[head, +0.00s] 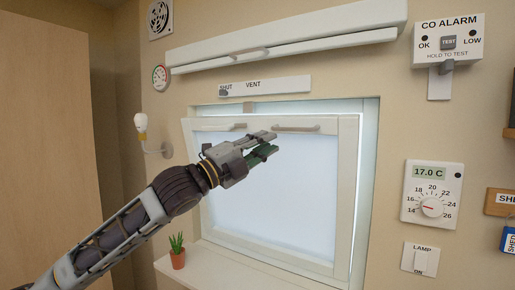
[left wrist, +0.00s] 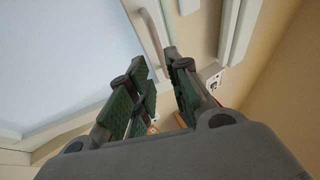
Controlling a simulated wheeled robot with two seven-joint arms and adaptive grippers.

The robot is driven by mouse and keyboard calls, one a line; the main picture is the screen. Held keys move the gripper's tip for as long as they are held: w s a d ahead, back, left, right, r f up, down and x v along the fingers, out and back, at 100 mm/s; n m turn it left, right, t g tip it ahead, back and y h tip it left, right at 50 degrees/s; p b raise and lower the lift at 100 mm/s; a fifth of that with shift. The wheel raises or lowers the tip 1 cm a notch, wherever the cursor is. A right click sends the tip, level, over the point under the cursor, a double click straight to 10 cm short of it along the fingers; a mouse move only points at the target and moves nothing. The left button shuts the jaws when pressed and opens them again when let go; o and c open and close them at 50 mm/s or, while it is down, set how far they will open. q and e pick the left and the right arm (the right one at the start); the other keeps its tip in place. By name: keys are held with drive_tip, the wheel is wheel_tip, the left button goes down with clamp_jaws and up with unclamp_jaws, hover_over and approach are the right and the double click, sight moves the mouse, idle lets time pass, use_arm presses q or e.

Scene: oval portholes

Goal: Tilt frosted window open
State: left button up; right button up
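The frosted window (head: 300,190) has a pale pane in a white sash. The sash's top leans out from the outer frame (head: 371,130), with a gap along the top and right, so it stands tilted inward. Two bar handles sit on its top rail, a left handle (head: 222,127) and a right handle (head: 297,128). My left gripper (head: 268,143) is in front of the upper pane, just below and left of the right handle. In the left wrist view its fingers (left wrist: 156,62) are apart and empty, with a bar handle (left wrist: 150,32) just beyond the tips. My right gripper is not in view.
A slide strip marked SHUT and VENT (head: 265,87) is above the window, under a white hood (head: 290,35). A potted plant (head: 177,252) stands on the sill at left. A lamp (head: 141,125), CO alarm (head: 448,40) and thermostat (head: 432,193) are on the wall.

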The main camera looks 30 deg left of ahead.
use_arm(q)
drive_tip(key=shift+s+a+f, duration=0.25)
drive_tip(key=shift+s, duration=0.25)
drive_tip(key=shift+s+a, duration=0.1)
drive_tip(key=shift+s, duration=0.2)
idle(0.5)
drive_tip(key=shift+f, duration=0.15)
